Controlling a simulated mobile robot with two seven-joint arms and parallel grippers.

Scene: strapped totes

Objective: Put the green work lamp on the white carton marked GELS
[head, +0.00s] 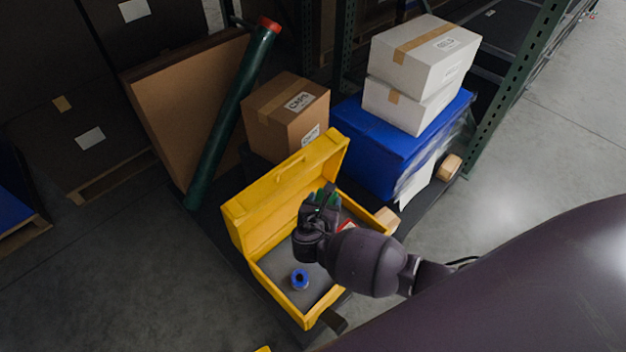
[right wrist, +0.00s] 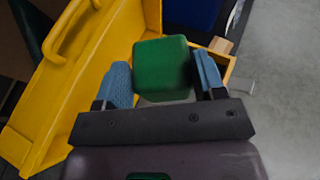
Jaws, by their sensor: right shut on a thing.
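The green work lamp (right wrist: 162,66) is between the two blue fingers of my right gripper (right wrist: 164,82) in the right wrist view. In the head view my right gripper (head: 321,200) is over the open yellow case (head: 238,215), and only bits of green show at its fingers. Whether the lamp touches the case floor is hidden. Two white cartons are stacked at upper right: the upper one (head: 408,50) has a tape strip and a label that looks like GELS, and the lower one (head: 400,106) is partly covered by it. My left gripper is not in view.
The white cartons stand on a blue tote (head: 365,140). A brown carton (head: 287,112) stands behind the case's raised lid. A dark green tube (head: 230,115) with a red cap leans at left. A blue round item (head: 299,278) lies in the case. A green rack post (head: 515,85) rises right of the cartons.

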